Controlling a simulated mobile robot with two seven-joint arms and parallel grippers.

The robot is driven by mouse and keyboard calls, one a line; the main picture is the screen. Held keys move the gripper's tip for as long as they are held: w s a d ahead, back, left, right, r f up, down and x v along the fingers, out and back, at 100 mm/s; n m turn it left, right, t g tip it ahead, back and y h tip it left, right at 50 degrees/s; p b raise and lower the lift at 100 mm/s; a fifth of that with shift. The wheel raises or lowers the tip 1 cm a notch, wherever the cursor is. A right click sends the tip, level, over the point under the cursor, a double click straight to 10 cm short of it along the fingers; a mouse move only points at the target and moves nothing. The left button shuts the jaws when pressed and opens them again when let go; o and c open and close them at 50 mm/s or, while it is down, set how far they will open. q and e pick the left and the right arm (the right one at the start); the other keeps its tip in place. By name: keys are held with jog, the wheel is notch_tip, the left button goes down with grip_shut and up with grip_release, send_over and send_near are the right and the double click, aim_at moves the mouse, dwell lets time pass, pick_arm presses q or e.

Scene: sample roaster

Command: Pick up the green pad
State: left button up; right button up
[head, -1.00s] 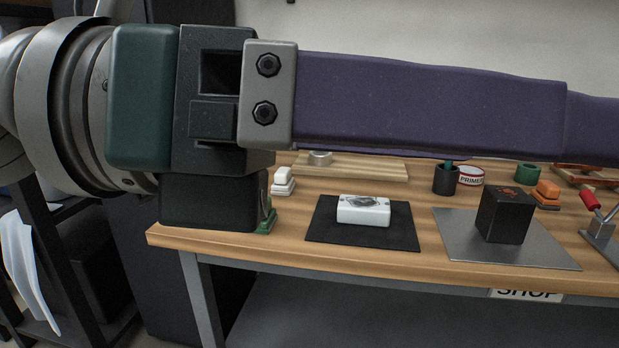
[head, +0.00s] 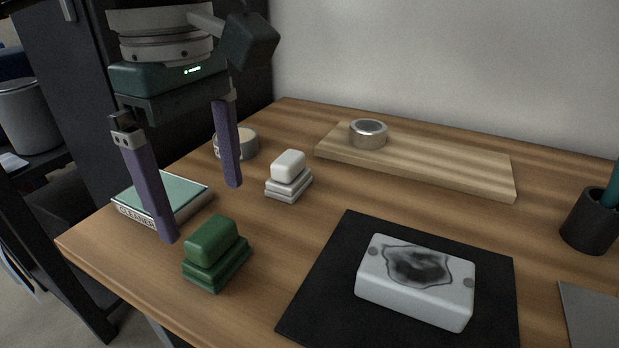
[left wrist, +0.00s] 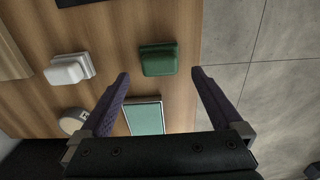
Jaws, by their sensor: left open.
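The green pad (head: 214,243) is a dark green rounded block on a wider stepped green base, near the table's front left corner. It also shows in the left wrist view (left wrist: 158,60), just beyond and between the fingertips. My left gripper (head: 201,213) points down with its two purple fingers wide apart and nothing between them. Its fingertips are above the table, behind and above the pad in the head view, apart from it. My right gripper is in neither view.
A mint-topped case marked "CLEANER" (head: 182,189) lies behind the green pad, below my left gripper. A similar white pad (head: 288,167) stands to the right, and a round tin (head: 243,145) behind. A white block (head: 414,290) rests on a black mat (head: 322,273).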

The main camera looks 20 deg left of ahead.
aim_at(210, 229)
pick_arm(q)
jog(key=shift+s+f, duration=0.15)
jog(key=shift+f, duration=0.75)
jog(key=f, duration=0.2)
jog(key=f+b, duration=0.1)
jog(key=f, duration=0.2)
jog(key=shift+a+f+b, duration=0.25)
jog(key=shift+f+b, duration=0.1)
jog(key=shift+b, duration=0.05)
jog(key=shift+w, duration=0.2)
jog(key=shift+c, duration=0.6)
jog(key=shift+r, duration=0.1)
jog(key=c, duration=1.1)
jog(key=shift+c, duration=0.2)
jog(key=shift+r, duration=0.1)
notch_tip(210, 229, up, 20)
jog(key=p, duration=0.4)
jog(key=shift+p, duration=0.4)
